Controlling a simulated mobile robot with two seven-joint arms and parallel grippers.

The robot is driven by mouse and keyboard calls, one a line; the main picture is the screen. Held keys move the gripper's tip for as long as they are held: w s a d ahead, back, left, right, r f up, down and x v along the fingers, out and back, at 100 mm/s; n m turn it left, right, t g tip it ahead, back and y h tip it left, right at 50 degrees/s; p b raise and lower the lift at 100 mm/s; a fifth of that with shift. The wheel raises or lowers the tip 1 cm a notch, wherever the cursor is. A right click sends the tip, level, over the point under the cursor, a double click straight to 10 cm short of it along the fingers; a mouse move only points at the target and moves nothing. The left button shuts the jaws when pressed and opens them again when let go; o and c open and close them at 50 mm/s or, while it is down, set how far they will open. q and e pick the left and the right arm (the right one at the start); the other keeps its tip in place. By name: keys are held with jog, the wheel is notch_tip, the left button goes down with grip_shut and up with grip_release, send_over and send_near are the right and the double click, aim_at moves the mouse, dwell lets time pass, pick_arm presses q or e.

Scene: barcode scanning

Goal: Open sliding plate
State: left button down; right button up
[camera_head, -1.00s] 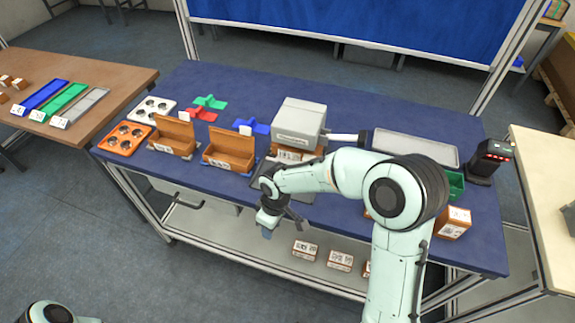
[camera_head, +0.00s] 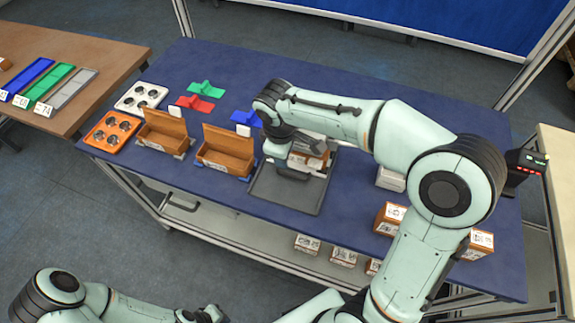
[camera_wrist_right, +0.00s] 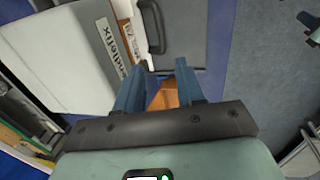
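The sliding plate (camera_head: 285,197) is a flat dark grey plate on the blue table. In the right wrist view the plate (camera_wrist_right: 182,40) has a dark handle (camera_wrist_right: 153,28) near its edge. My right gripper (camera_wrist_right: 159,66) is open, with two blue-grey fingers apart. The handle shows just beyond the fingertips, and I cannot tell whether they touch it. A brown surface (camera_wrist_right: 166,93) shows between the fingers. A pale grey device (camera_wrist_right: 65,55) is to the left; my right arm hides it in the head view. My left arm is low at bottom left; its gripper (camera_head: 205,314) is too small to read.
Open brown cartons (camera_head: 226,153) stand left of the plate. Brown boxes (camera_head: 389,219) and a scanner (camera_head: 521,169) are to the right.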

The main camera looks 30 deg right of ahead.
aim_at(288, 174)
pick_arm(q)
jog(key=shift+s+f+b, duration=0.4)
jog(key=shift+s+f, duration=0.1)
jog(key=shift+f, duration=0.05)
pick_arm(e)
jog(key=f, duration=0.3)
jog(key=w+d+f, duration=0.1)
jog(key=f, duration=0.7)
jog(key=shift+w+d+f, duration=0.15)
jog(key=shift+d+f, duration=0.05)
jog(key=shift+d, duration=0.05)
